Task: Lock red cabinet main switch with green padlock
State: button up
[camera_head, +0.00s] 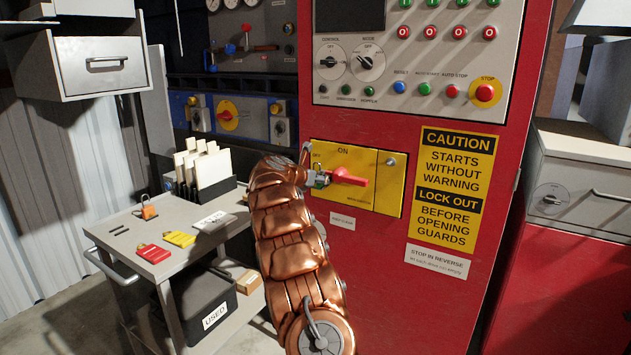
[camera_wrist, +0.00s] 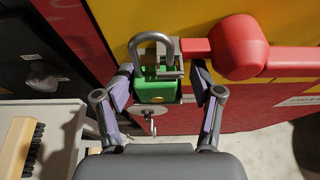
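The red main switch handle (camera_head: 347,177) sits on the yellow ON/OFF plate (camera_head: 377,190) of the red cabinet. It fills the upper right of the wrist view (camera_wrist: 240,48). The padlock's grey shackle (camera_wrist: 149,38) points up beside a small grey metal tab next to the handle. I cannot tell whether the shackle passes through it or is closed. A key (camera_wrist: 152,124) hangs below. In the head view the padlock (camera_head: 320,183) is small and partly covered.
A black USED box (camera_head: 199,300) is below. A caution sign (camera_head: 450,187) is right of the switch.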

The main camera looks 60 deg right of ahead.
jog(key=shift+w+a+f, duration=0.15)
jog(key=shift+w+a, duration=0.05)
jog(key=shift+a, duration=0.1)
jog(key=shift+v, duration=5.85)
